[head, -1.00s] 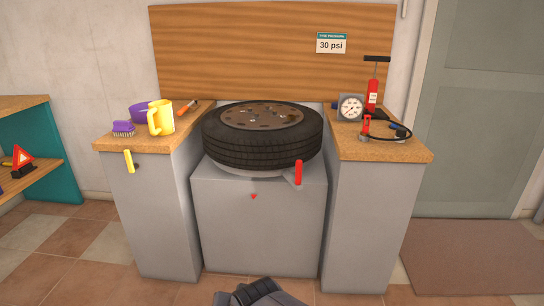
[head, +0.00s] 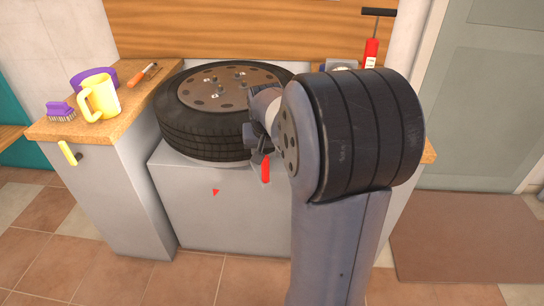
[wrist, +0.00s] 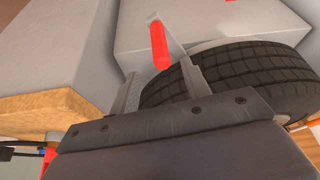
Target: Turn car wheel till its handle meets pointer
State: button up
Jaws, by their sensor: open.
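The car wheel (head: 205,130) lies flat on a grey block, its rusty hub facing up. Its red handle (head: 265,169) hangs at the wheel's front right edge, right of the small red triangular pointer (head: 215,192) on the block's front face. My gripper (head: 259,150) is at the handle in the head view, partly hidden by my arm. In the wrist view my gripper (wrist: 158,68) is open, with the red handle (wrist: 159,45) showing between and just beyond its fingertips. I cannot tell whether they touch. The tyre (wrist: 240,80) is close beside one finger.
The left counter (head: 130,105) holds a yellow mug (head: 98,98), a purple bowl, a brush and a screwdriver. A red pump (head: 371,50) stands on the right counter, mostly hidden by my arm. Floor is clear at front left.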

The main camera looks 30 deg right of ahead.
aim_at(265, 167)
jog(key=b+x, duration=0.2)
jog(key=x, duration=0.8)
jog(key=shift+f, duration=0.1)
jog(key=shift+c, duration=0.3)
grip_shut()
jog(key=shift+a, duration=0.1)
